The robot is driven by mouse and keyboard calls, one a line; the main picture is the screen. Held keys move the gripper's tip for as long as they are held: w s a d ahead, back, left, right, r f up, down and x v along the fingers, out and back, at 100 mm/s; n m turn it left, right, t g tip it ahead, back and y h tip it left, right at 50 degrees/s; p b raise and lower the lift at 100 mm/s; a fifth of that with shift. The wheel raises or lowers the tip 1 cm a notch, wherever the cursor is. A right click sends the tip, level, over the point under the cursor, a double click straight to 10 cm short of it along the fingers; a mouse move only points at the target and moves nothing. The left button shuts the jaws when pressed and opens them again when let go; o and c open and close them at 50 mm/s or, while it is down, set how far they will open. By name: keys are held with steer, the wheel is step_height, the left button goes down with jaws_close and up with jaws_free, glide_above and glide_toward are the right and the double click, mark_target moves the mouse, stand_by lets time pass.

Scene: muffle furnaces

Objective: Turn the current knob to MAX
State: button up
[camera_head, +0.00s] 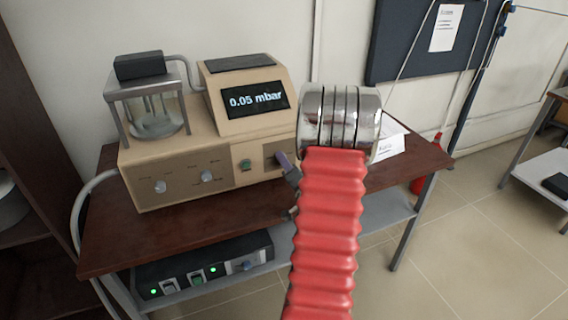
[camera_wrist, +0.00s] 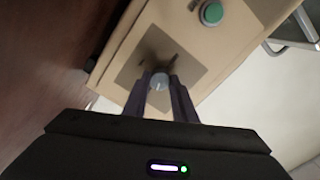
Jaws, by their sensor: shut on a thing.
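A beige machine (camera_head: 230,150) with a screen reading "0.05 mbar" stands on the brown table. My gripper (camera_head: 284,161) is at the right end of its front panel, right of a green button (camera_head: 245,165). In the wrist view, my gripper (camera_wrist: 161,84) has its two dark fingers shut around a small grey knob (camera_wrist: 160,80) on a darker panel patch. The green button (camera_wrist: 211,13) shows beyond it. In the head view the gripped knob is hidden. Labels are too small to read, so I cannot tell the knob's setting.
Two other knobs (camera_head: 207,177) sit on the panel's left part. A glass vessel (camera_head: 155,110) in a frame stands on the machine's left. A black box (camera_head: 205,268) with lit switches is on the shelf below. The table (camera_head: 425,160) has some free surface at right.

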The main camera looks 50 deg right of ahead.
steer(key=m, duration=0.3)
steer(key=shift+w+a+f, duration=0.1)
steer(key=shift+a+f, duration=0.05)
steer(key=shift+f, duration=0.1)
steer(key=shift+m, duration=0.3)
steer(key=o, duration=1)
steer(key=shift+r, duration=0.15)
steer(key=shift+o, duration=0.2)
steer(key=v, duration=1.3)
steer(key=shift+s, duration=0.4)
